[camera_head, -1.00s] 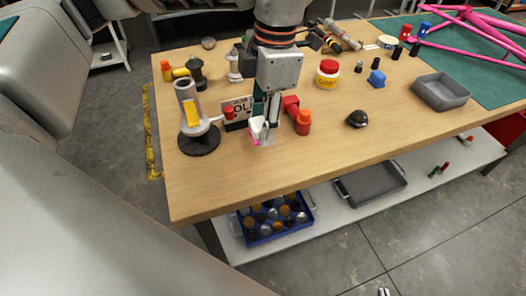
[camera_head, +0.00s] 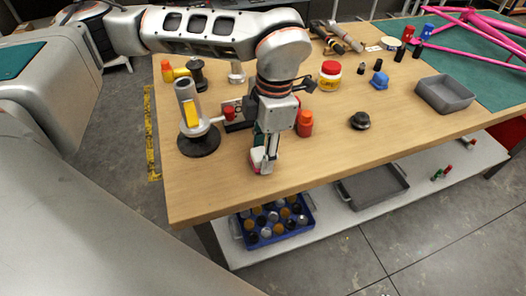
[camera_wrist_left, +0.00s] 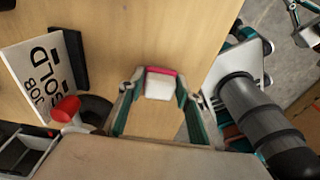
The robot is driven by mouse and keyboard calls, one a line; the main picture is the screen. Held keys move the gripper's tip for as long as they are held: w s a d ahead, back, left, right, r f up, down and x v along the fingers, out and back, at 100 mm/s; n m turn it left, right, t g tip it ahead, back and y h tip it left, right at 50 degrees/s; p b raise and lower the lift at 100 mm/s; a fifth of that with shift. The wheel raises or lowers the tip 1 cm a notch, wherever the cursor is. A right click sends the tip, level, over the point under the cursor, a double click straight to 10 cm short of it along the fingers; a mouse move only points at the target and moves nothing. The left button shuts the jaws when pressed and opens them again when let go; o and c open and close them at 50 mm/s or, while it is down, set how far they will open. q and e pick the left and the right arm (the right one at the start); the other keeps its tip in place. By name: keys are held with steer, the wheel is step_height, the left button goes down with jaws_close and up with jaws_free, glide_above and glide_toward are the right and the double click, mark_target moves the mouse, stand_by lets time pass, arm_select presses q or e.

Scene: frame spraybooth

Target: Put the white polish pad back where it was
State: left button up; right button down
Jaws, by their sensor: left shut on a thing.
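The white polish pad (camera_wrist_left: 160,84) has a pink edge and sits between my left gripper's fingertips in the left wrist view. In the head view the pad (camera_head: 257,158) shows small and partly covered at the fingers. My left gripper (camera_head: 266,160) is shut on it, near the front part of the wooden table (camera_head: 220,185). I cannot tell whether the pad touches the tabletop.
A grey stand with a dark round base (camera_head: 199,143) is left of the gripper. A lettered sign (camera_wrist_left: 45,75) shows in the wrist view. An orange-red bottle (camera_head: 305,124) is close on the right, a black knob (camera_head: 360,121) farther right. The front tabletop is clear.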

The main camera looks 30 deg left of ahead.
arm_select(q)
steer(key=shift+f, duration=0.2)
steer(key=o, duration=1.1)
steer(key=shift+c, duration=0.2)
arm_select(e)
steer(key=shift+s+f, duration=0.1)
steer(key=shift+s, duration=0.05)
arm_select(q)
steer(key=shift+r, duration=0.25)
steer(key=r, duration=0.5)
steer(key=shift+w+d+r+p, duration=0.15)
steer(key=shift+w+r+p, duration=0.15)
steer(key=shift+w+r, duration=0.1)
step_height(320, 180, up, 6)
steer(key=shift+w+d, duration=0.2)
steer(key=shift+w, duration=0.05)
arm_select(e)
steer(key=shift+s+a+r, duration=0.15)
steer(key=shift+r, duration=0.15)
